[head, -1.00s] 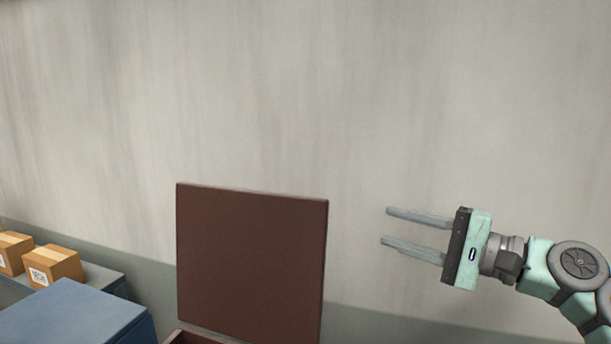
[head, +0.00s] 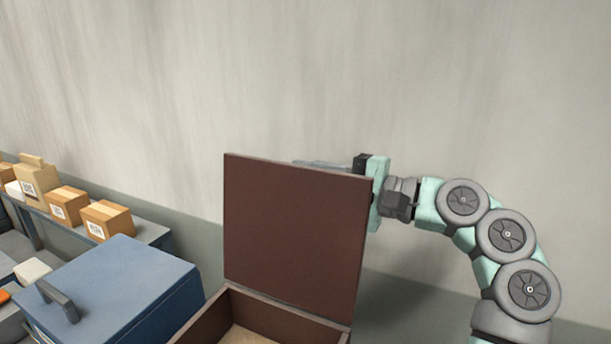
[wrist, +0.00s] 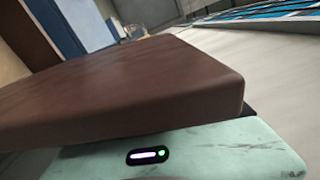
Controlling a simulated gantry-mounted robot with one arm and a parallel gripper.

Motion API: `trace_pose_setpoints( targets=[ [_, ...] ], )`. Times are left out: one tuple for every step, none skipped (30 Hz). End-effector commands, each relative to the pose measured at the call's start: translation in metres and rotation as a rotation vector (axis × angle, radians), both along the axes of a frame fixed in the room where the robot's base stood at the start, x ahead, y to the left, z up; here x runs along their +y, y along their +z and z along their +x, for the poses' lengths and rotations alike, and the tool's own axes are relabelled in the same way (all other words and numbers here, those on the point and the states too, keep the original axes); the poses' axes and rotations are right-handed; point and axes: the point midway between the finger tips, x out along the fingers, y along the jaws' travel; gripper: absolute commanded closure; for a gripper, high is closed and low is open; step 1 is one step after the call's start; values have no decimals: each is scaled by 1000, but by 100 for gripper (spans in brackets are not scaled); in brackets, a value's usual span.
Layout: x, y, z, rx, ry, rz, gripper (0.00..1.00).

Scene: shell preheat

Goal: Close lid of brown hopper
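The brown hopper (head: 207,317) is low in the middle of the head view, with a light tan inside partly visible. Its brown lid (head: 296,232) stands upright, open, at the hopper's back edge. My gripper (head: 325,164) is behind the lid's upper right part. One finger shows just above the lid's top edge, and the rest of the fingers are hidden. In the wrist view, the lid (wrist: 130,90) lies very close across the pale green gripper body (wrist: 220,150) and covers the fingers. I cannot tell whether they touch it.
A blue box with a handle (head: 130,285) stands left of the hopper. Cardboard boxes (head: 107,221) sit on a grey shelf (head: 150,232) along the wall at the left. The plain wall (head: 450,80) rises behind the lid and my arm.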

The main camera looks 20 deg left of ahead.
Motion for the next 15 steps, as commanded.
trace_pose_setpoints(
  targets=[
    [3, 0, 0, 0, 0, 0, 65],
    [3, 0, 0, 0, 0, -1, 65],
    [4, 0, 0, 0, -1, -1, 65],
    [5, 0, 0, 0, -1, -1, 65],
    [5, 0, 1, 0, -1, -1, 65],
    [5, 0, 1, 0, -1, -1, 65],
    [5, 0, 1, 0, -2, -1, 65],
    [5, 0, 0, -1, -1, -1, 65],
    [5, 0, 0, -1, -1, -1, 65],
    [5, 0, 0, -1, -1, -1, 65],
    [5, 0, 0, -1, -1, -1, 67],
    [5, 0, 0, -1, -1, 0, 70],
    [5, 0, 0, -1, -1, 0, 73],
    [5, 0, 0, -1, -1, 0, 75],
    [5, 0, 0, -1, -1, 0, 79]
  ],
)
